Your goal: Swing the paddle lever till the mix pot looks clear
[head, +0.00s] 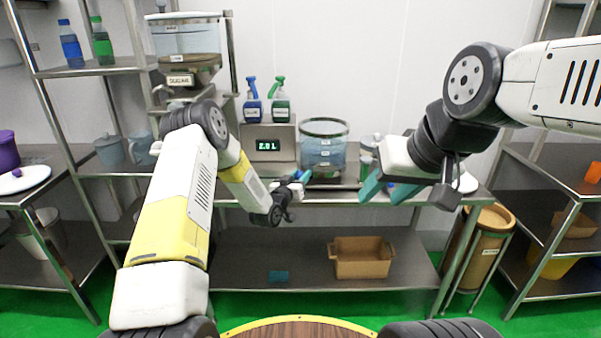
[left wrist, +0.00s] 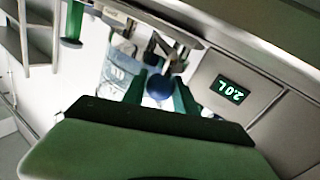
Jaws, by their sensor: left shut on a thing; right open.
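The mix pot (head: 324,150) is a clear cylinder with a dark rim and pale blue contents, on the back table beside the metal display box. It also shows in the left wrist view (left wrist: 118,68). My left gripper (head: 298,184) is in front of the pot, low at its left side. In the left wrist view its green fingers (left wrist: 160,90) are shut on the round blue knob of the paddle lever (left wrist: 160,87). Most of the lever is hidden behind the gripper in the head view. My right gripper (head: 388,190) is open and empty, in front of the table, right of the pot.
A hopper (head: 188,45) stands on the left rack. A brown crate (head: 361,258) is on the lower shelf. Small jars stand right of the pot.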

